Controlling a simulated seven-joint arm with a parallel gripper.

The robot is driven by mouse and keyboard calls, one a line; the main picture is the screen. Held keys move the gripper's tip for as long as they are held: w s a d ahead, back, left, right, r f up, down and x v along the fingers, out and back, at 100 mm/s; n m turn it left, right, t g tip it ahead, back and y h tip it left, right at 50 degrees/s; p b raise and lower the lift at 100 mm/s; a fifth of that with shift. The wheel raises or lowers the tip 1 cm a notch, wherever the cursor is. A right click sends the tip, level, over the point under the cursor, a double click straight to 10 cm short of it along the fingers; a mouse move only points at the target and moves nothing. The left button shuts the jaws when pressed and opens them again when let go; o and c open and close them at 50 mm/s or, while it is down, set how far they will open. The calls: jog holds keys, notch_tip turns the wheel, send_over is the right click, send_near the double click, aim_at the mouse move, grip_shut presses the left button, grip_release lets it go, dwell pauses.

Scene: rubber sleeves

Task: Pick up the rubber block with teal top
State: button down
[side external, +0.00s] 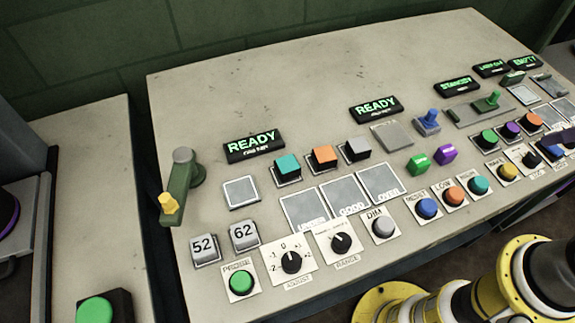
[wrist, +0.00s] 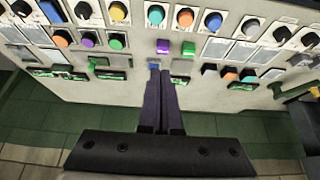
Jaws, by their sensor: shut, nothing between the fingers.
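The rubber block with teal top (side external: 287,165) sits upright on a dark square pad at the left of the console, below the left READY display. It also shows small at the right in the wrist view (wrist: 248,75). An orange-topped block (side external: 324,156) and a grey-topped block (side external: 357,148) stand in a row to its right. My gripper (wrist: 162,84) is shut and empty, its dark purple fingers together over the console, well away from the teal block. In the side view only a dark part, probably its fingers, shows at the right edge.
A green lever with yellow tip (side external: 180,186) rises at the left edge.

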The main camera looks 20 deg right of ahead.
jog(key=shift+c, duration=0.8)
grip_release()
